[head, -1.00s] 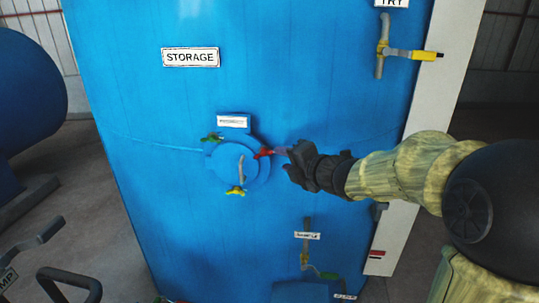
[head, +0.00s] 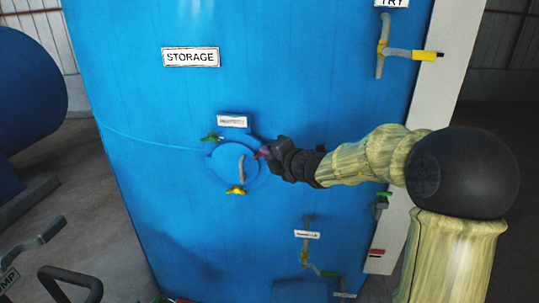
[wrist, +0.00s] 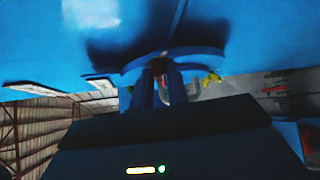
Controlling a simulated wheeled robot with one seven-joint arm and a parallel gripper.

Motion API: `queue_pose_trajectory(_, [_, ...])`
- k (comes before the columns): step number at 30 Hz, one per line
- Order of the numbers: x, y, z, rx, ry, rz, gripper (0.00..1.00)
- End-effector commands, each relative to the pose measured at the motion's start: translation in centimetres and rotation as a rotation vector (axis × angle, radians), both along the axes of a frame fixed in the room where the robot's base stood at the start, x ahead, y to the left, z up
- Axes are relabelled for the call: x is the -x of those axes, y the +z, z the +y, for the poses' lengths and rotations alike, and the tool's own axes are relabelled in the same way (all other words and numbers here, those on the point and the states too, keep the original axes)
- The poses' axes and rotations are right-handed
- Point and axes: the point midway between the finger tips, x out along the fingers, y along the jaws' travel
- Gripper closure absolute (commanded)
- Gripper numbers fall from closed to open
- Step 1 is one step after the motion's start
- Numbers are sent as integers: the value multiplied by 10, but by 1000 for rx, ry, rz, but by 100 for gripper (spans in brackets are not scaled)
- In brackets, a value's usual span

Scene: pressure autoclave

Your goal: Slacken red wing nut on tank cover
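The round blue tank cover (head: 225,163) is on the front of the blue storage tank. The red wing nut (head: 263,153) is at the cover's right edge, partly hidden by my gripper (head: 268,152), which reaches in from the right. In the wrist view my gripper's two fingers (wrist: 161,80) stand apart around a red part, the wing nut (wrist: 159,86). Its shape is mostly hidden there, and contact with the fingers cannot be made out.
A green wing nut (head: 212,137) and a yellow wing nut (head: 235,190) are also on the cover's rim. A curved handle (head: 242,168) is on the cover.

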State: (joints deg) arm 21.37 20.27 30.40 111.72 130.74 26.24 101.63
Motion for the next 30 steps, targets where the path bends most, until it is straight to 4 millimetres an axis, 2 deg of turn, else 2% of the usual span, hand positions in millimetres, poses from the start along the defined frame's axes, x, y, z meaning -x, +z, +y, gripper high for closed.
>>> queue_pose_trajectory(1, [0,0,0,1,0,1,95])
queue_pose_trajectory(2, [0,0,0,1,0,1,100])
queue_pose_trajectory(8, [0,1,1,19,1,5,100])
queue_pose_trajectory(15, [0,3,1,127,0,27,100])
queue_pose_trajectory(23, [0,1,1,137,-1,29,100])
queue_pose_trajectory(24, [0,1,1,137,-1,29,82])
queue_pose_trajectory(27, [0,2,1,136,-1,29,62])
queue_pose_trajectory(30, [0,2,1,136,-1,29,62])
